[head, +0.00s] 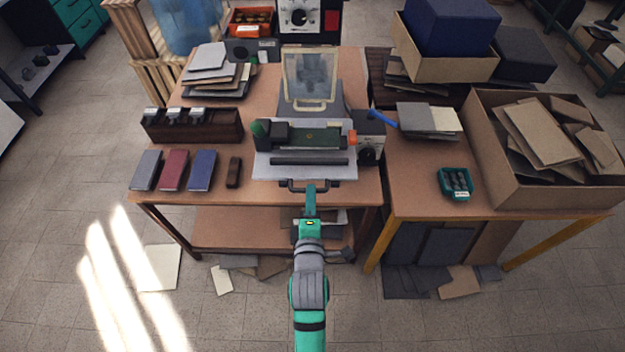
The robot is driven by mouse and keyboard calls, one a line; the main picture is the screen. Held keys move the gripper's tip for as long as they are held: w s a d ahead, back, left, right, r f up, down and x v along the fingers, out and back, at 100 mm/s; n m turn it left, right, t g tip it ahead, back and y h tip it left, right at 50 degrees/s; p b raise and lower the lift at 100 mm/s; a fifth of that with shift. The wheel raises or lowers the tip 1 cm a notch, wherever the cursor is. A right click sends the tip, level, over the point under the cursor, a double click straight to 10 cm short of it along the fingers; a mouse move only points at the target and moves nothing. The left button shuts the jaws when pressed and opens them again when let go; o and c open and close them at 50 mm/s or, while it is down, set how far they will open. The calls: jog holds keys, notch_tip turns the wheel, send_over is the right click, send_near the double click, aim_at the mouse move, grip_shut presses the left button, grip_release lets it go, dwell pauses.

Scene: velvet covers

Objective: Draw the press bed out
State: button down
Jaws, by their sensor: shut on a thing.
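The press (318,100) stands at the back middle of the brown table, with a raised clear guard at its rear. Its grey bed (270,172) faces me at the table's front edge, with a dark bar across it. A dark bar handle (289,184) sticks out from the bed's front. My teal gripper (310,188) reaches up from below and is shut on the middle of this handle. The fingers hide the part they hold. How far the bed stands out of the press I cannot tell.
Grey, red and blue books (174,170) and a small brown block (233,172) lie left of the press. A rack of stamps (192,125) stands behind them. A second table (410,190) at right bears a green tray (455,184) and a large box. Floor before the tables is mostly clear.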

jog(key=shift+f+v, duration=0.2)
jog(key=shift+v, duration=0.85)
jog(key=shift+s, duration=0.1)
jog(key=c, duration=1.8)
grip_release()
jog(key=shift+v, duration=3.7)
jog(key=shift+s, duration=0.1)
jog(key=s+d+f+m, duration=0.1)
jog(key=s+m, duration=0.5)
jog(key=s, duration=0.1)
jog(key=s+d+f+m+h, duration=0.1)
jog(key=s+m, duration=0.5)
jog(key=s, duration=0.1)
jog(key=s+d+f+m, duration=0.1)
jog(key=s+f+m, duration=0.1)
jog(key=s+m, duration=0.5)
jog(key=shift+s+d, duration=0.4)
jog(key=shift+s, duration=0.15)
